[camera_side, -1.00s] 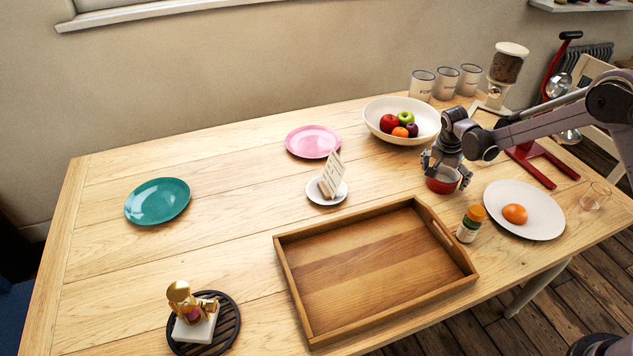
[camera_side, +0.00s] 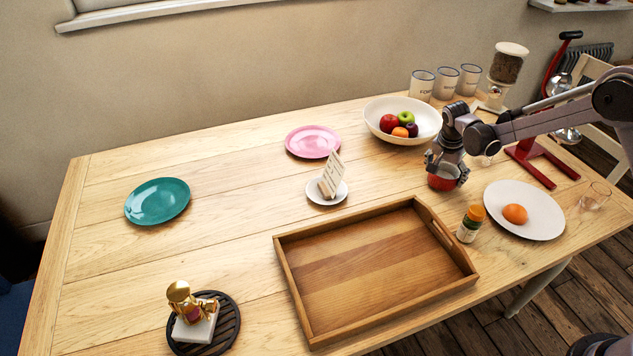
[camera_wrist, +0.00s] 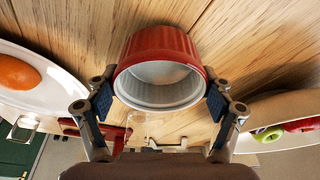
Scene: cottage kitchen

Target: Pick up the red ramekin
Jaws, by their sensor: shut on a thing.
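The red ramekin (camera_side: 442,179) has a ribbed red outside and a white inside. It is at the right of the table in the side view, between the fruit bowl and the white plate. My gripper (camera_side: 447,170) is above and around it. In the wrist view the ramekin (camera_wrist: 160,62) sits between my two gripper fingers (camera_wrist: 160,100), with a blue pad against each side of it. The gripper is shut on the ramekin. The ramekin appears to be on or very close to the table; I cannot tell if there is a gap beneath it.
A white plate (camera_side: 528,225) with an orange and a small bottle (camera_side: 470,224) stand close by at the front right. The fruit bowl (camera_side: 376,127) is behind. A wooden tray (camera_side: 365,270) lies in front. Bare table lies to the left of the ramekin.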

